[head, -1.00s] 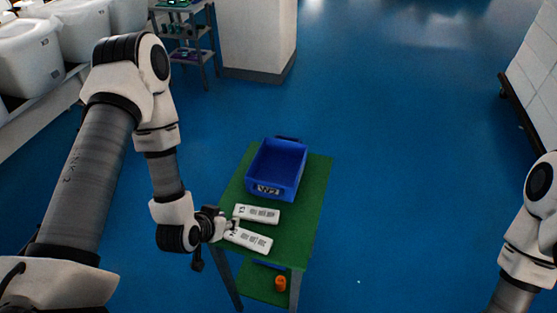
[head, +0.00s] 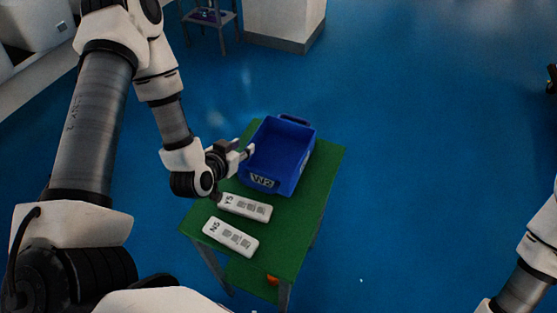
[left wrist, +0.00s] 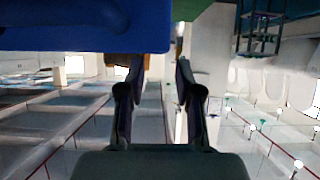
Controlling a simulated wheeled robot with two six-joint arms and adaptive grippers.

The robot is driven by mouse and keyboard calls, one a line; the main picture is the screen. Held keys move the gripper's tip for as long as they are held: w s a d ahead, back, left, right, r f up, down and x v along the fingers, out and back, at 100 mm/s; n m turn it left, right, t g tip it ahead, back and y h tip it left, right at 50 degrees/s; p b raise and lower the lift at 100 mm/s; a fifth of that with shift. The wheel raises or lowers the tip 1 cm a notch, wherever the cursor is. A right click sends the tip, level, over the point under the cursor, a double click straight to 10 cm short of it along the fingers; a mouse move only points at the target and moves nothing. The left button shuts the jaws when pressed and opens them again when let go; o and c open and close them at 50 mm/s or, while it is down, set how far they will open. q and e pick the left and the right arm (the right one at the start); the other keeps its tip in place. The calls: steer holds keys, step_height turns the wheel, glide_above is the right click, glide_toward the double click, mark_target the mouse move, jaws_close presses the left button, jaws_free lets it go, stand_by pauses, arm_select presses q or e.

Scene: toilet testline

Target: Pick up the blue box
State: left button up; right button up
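The blue box (head: 284,157) is an open-topped bin with a handle at its far end and a white label on its near end. It stands upright on a green table (head: 318,195). My left gripper (head: 248,153) is beside the box's left wall, with its fingertips close to the rim; I cannot tell whether they touch. In the left wrist view, the two fingers (left wrist: 157,72) are apart with nothing clearly between them, and the blue box (left wrist: 85,25) fills the upper left. My right gripper is out of view; only part of that arm shows.
Two white labelled blocks, one (head: 245,207) nearer the box and one (head: 230,237) nearer the front, lie on the table. An orange object (head: 272,279) is partly visible on the lower shelf. A white pillar (head: 285,20) stands behind. Blue floor right of the table is clear.

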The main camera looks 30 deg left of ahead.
mark_target(252, 139)
arm_select(q)
steer(key=p+x, duration=0.2)
steer(key=x, duration=0.5)
steer(key=shift+w+a, duration=0.2)
steer(key=shift+w+f, duration=0.25)
steer(key=shift+s+r, duration=0.1)
steer(key=shift+s, duration=0.05)
jaws_close()
